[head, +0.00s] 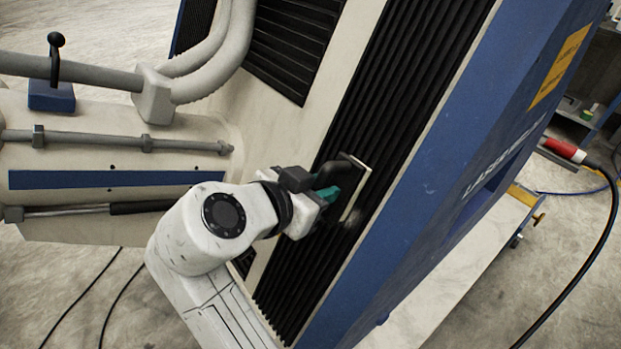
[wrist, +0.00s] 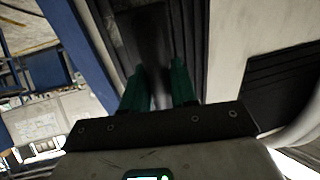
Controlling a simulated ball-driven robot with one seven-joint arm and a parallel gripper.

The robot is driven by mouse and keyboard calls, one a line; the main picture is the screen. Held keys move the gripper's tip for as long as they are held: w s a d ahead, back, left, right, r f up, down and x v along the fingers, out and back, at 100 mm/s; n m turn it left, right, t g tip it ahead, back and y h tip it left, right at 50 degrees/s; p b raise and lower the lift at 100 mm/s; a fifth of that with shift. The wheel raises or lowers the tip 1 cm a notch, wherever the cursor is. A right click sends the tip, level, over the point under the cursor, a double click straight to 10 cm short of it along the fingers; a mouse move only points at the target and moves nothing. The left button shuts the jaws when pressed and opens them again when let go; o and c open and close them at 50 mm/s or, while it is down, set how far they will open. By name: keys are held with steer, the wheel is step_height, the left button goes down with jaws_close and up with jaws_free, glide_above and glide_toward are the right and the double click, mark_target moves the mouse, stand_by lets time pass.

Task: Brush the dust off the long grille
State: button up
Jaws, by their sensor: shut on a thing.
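The long grille (head: 408,88) is a black ribbed strip running up the side of a cream and blue machine, tilted in the head view. My gripper (head: 327,190), with green fingers, is at the grille's left edge around its middle. It is shut on a brush (head: 355,188) with a dark handle and a pale, narrow head. The brush head lies against or just in front of the ribs; exact contact cannot be told. A pale dusty patch (head: 345,222) shows on the ribs just below the brush. In the wrist view the green fingers (wrist: 162,88) hold the dark handle before the grille.
A shorter grille (head: 290,45) sits on the cream panel to the left. Thick grey pipes (head: 190,75) and a cream cylinder (head: 110,180) stand at the left. A blue panel (head: 430,190) borders the long grille on the right. A red plug with black cable (head: 563,150) is farther right.

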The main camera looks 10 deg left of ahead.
steer(key=shift+s+d+f, duration=1)
steer(key=shift+s+d, duration=0.5)
steer(key=shift+s, duration=0.3)
steer(key=shift+w+a+f+b, duration=1)
steer(key=shift+w+a+b, duration=2.4)
steer(key=shift+a, duration=2.1)
steer(key=shift+s+d+r+p, duration=0.1)
steer(key=shift+s+d+p, duration=0.65)
steer(key=shift+d, duration=0.45)
steer(key=shift+s+d+p, duration=0.55)
steer(key=shift+s+d, duration=0.45)
steer(key=shift+d, duration=0.15)
steer(key=shift+s+d+r+p, duration=0.1)
steer(key=shift+s+d+p, duration=0.65)
steer(key=shift+d, duration=0.45)
steer(key=shift+s+d+f+p, duration=0.1)
steer(key=shift+s+d+p, duration=0.1)
steer(key=shift+s+d, duration=0.55)
steer(key=shift+s+d+f+p, duration=0.15)
steer(key=shift+s+d, duration=0.35)
steer(key=shift+d, duration=0.4)
steer(key=shift+r, duration=0.1)
